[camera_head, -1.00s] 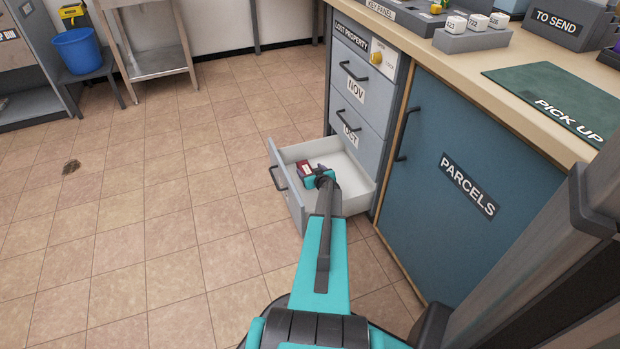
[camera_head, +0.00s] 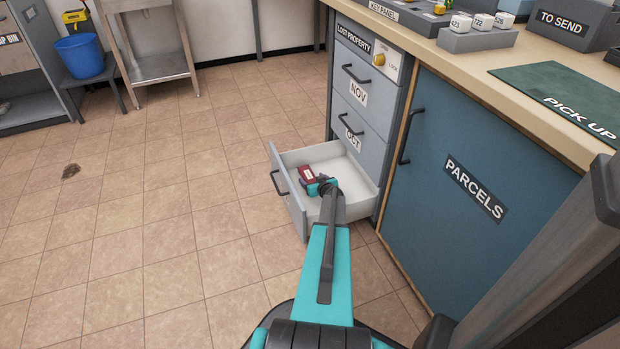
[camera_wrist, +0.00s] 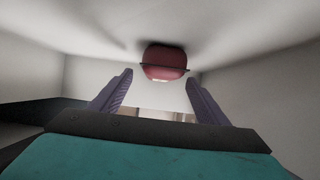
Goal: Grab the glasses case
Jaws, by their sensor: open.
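The glasses case looks like a dark red, rounded case (camera_wrist: 165,62) in the wrist view, lying ahead of and between my open fingers. My gripper (camera_wrist: 158,95) has its two purple fingers apart with nothing between them. In the head view, the red case (camera_head: 306,175) shows with a pale label, inside the open bottom drawer (camera_head: 345,178). My gripper (camera_head: 318,186) is down in the drawer right beside it, and the wrist hides part of the case there.
The drawer belongs to a grey cabinet with shut NOV (camera_head: 358,93) and OCT (camera_head: 352,143) drawers above. A blue PARCELS door (camera_head: 470,190) stands to the right. A blue bin (camera_head: 80,56) stands far left.

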